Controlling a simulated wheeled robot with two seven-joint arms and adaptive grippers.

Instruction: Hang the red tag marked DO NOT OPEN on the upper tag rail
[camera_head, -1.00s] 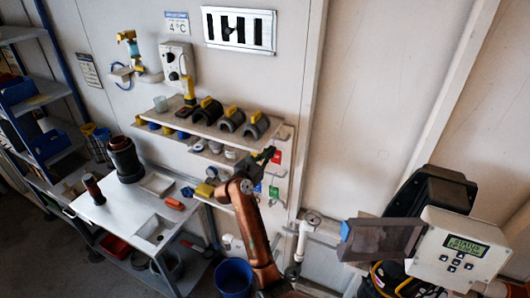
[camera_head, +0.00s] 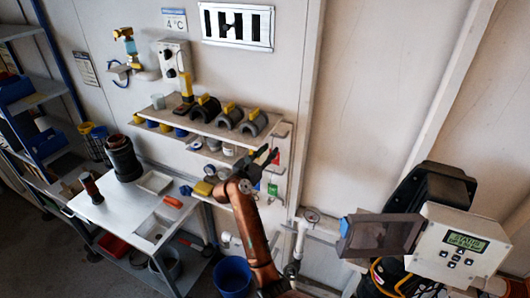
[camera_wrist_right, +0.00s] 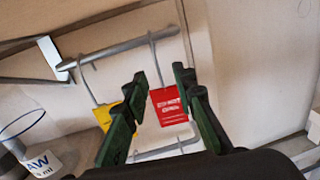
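A red tag (camera_wrist_right: 168,105) hangs by a thin pale hanger from the upper tag rail (camera_wrist_right: 122,47) in the right wrist view. Its white print is too small to read. A yellow tag (camera_wrist_right: 105,117) hangs to its left, partly behind a finger. My right gripper (camera_wrist_right: 160,76) is open and empty, and the red tag shows between its fingers, seemingly beyond the tips. In the head view my right gripper (camera_head: 268,156) is at the right end of the wall shelves and covers most of the red tag (camera_head: 278,158). My left gripper is not in view.
A lower rail (camera_wrist_right: 168,150) runs below the red tag. A green tag (camera_head: 273,189) hangs lower on the wall. The wall shelf (camera_head: 205,124) with dark, yellow-handled parts is left of the gripper. The status-display box (camera_head: 461,250) stands at right.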

